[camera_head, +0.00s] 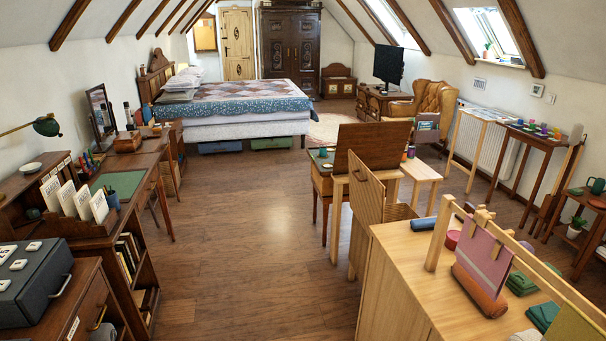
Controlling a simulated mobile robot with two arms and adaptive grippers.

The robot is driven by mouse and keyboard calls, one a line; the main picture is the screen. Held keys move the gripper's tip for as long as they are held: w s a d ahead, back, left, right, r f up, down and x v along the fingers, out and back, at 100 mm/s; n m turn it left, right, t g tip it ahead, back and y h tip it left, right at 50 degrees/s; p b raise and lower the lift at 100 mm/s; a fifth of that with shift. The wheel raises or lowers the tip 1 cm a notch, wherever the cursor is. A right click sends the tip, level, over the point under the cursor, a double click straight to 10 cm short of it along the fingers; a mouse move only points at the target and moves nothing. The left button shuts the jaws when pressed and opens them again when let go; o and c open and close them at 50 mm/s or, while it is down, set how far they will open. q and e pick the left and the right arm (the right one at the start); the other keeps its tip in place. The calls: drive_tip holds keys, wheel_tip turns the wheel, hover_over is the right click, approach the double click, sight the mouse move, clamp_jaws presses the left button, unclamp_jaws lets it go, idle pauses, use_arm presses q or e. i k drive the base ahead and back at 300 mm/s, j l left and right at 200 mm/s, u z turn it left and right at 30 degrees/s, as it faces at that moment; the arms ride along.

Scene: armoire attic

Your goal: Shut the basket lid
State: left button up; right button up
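I cannot make out a basket or its lid for certain in the head view. A brown panel (372,150) stands raised above a small wooden desk (322,185) in the middle right; it looks like an open desk lid. Neither of my grippers is in view.
A light wood cabinet (405,285) fills the front right, its door (366,203) swung open. Desks line the left wall, with a dark case (30,287) in front. A bed (235,105) and armoire (291,45) stand at the back. The middle floor (245,225) is clear.

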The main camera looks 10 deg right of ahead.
sight(366, 193)
drive_tip(key=i+j+z, duration=0.3)
drive_tip(key=z, duration=0.15)
drive_tip(key=i+j+z, duration=0.4)
